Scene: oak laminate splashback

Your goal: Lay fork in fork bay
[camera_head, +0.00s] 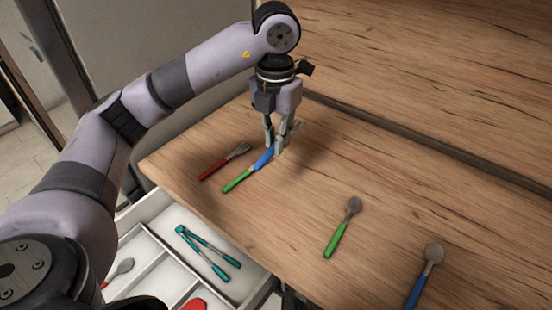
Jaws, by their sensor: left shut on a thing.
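A red-handled fork (224,162) lies on the counter to the left of the gripper. Below the counter a white drawer (150,247) with divided compartments is open. I cannot make out which one is the fork bay. My right gripper is not in view.
A green-handled utensil (238,181) lies just below the gripper. A green-handled spoon (343,227) and a blue-handled spoon (424,276) lie further right. The drawer holds teal tongs (207,252), a spoon (119,270) and a red item (194,304).

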